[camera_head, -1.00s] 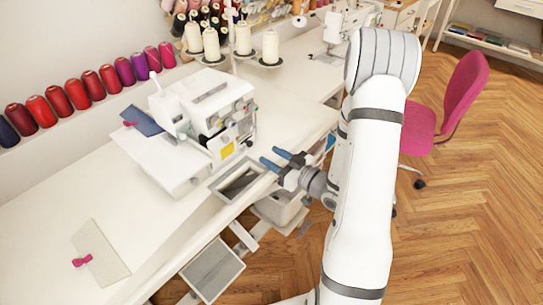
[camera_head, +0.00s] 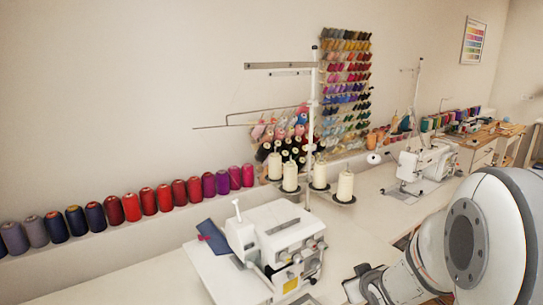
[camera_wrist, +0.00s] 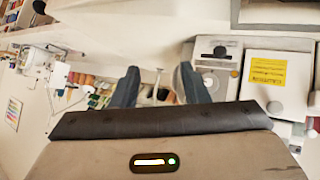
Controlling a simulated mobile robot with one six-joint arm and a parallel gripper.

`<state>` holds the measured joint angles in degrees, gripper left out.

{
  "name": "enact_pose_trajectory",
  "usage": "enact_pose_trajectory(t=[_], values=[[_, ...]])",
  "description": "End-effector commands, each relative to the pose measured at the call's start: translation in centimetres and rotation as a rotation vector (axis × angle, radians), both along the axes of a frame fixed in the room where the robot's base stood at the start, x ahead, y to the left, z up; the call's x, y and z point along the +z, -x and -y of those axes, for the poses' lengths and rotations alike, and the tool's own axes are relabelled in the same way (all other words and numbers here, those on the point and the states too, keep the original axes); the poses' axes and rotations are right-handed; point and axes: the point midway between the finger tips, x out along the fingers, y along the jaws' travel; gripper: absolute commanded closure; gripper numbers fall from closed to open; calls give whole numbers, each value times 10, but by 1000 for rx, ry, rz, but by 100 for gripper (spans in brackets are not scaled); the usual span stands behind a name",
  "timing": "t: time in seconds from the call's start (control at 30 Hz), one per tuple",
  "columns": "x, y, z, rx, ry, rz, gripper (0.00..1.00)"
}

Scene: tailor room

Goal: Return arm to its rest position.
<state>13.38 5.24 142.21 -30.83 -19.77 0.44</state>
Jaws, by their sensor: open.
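My gripper (camera_wrist: 158,88) is open and empty in the wrist view, with its two dark blue-grey fingers apart and nothing between them. In the head view my white arm is folded in the lower right corner, its large rounded joint close to the camera. The gripper end there is partly cut off by the bottom edge, over the front of the sewing table. The white overlock machine (camera_head: 275,245) stands to its left, apart from it. The machine also shows at the right of the wrist view (camera_wrist: 268,85).
A row of thread spools (camera_head: 150,202) lines the wall ledge. Cream cones (camera_head: 345,187) stand on a thread stand behind the machine. A second sewing machine (camera_head: 425,165) is farther back at right. A blue cloth (camera_head: 212,237) lies beside the overlock machine. Bare tabletop (camera_head: 130,275) lies at left.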

Motion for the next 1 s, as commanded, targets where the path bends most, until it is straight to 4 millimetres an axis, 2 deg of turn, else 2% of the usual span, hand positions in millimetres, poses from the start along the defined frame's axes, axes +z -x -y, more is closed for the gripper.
enact_pose_trajectory(t=[0.03, 0.17, 0.3, 0.5, 0.6, 0.77, 1.0], values=[[18, 10, -1, -41, 10, -35, 59], [42, 46, -4, -151, 3, -164, 59], [67, 95, -19, -242, -41, -312, 59], [94, 166, -49, -298, -131, -516, 59], [102, 191, -62, -302, -165, -589, 59], [107, 211, -71, -302, -188, -646, 59], [106, 212, -71, -302, -190, -652, 59]])
